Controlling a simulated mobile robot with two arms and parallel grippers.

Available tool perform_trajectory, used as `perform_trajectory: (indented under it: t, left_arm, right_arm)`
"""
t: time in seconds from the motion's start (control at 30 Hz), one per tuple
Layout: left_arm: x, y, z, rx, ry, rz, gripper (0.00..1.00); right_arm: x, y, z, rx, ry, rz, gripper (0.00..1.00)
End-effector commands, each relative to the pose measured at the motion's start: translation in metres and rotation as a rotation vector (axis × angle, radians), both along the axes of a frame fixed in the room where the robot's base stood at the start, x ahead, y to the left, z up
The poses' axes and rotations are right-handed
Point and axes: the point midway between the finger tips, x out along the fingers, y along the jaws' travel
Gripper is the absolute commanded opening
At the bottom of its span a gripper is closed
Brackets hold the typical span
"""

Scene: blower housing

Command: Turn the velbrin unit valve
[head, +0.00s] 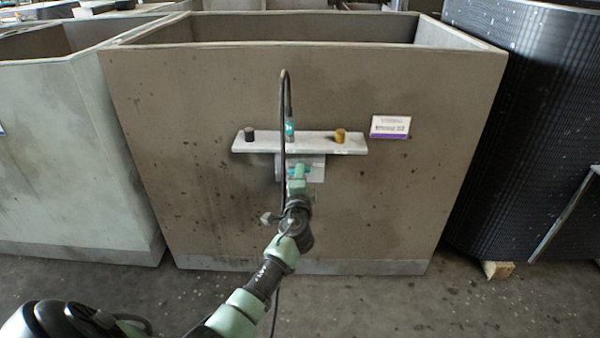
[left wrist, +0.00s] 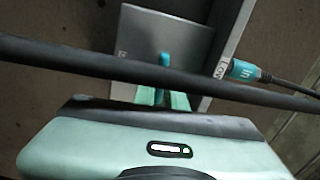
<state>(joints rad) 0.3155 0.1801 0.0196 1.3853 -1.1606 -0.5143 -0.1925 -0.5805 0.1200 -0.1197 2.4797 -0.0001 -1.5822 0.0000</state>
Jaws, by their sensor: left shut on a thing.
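A grey plate (head: 316,163) on the front of a large brown bin carries a teal valve handle. In the left wrist view the teal handle (left wrist: 165,59) stands out from the grey plate (left wrist: 140,40). My left gripper (head: 298,175) reaches up to the plate from below. In the left wrist view its green fingers (left wrist: 164,97) are shut on the lower part of the handle. A dark hose crosses in front and hides part of the handle and fingers. The sign (head: 390,127) beside the shelf is too small to read surely. My right gripper is not in view.
A pale shelf (head: 262,142) above the plate bears a black knob (head: 249,135), a teal hose connector (head: 290,128) and a yellow knob (head: 340,135). The dark hose (head: 284,100) loops over the shelf. Bare floor lies before the brown bin (head: 200,180).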

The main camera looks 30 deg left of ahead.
Motion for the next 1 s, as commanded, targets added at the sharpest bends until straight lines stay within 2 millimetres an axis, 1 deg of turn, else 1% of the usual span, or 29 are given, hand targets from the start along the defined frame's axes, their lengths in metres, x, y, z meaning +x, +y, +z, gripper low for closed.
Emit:
perform_trajectory:
  t: [0.3, 0.77, 0.8, 0.83, 0.87, 1.0]
  left_arm:
    - [-0.0004, -0.0004, -0.0018, 0.077, 0.051, 0.0, 0.0]
    - [-0.0004, -0.0005, -0.0024, 0.089, 0.058, 0.0, 0.0]
    - [-0.0005, -0.0005, -0.0025, 0.088, 0.057, 0.0, 0.2]
    - [-0.0004, -0.0005, -0.0025, 0.088, 0.057, 0.0, 0.28]
    - [-0.0004, -0.0005, -0.0024, 0.088, 0.057, 0.0, 0.34]
    - [-0.0003, -0.0003, -0.0016, 0.087, 0.056, 0.0, 0.34]
  right_arm:
    - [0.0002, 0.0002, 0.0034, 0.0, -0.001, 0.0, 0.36]
    - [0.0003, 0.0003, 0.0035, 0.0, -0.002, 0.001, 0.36]
    - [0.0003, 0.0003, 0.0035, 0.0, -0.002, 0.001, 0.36]
    - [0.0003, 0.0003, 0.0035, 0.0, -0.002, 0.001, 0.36]
    - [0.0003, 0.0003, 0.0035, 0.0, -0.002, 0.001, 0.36]
    - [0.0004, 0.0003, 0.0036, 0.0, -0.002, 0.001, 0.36]
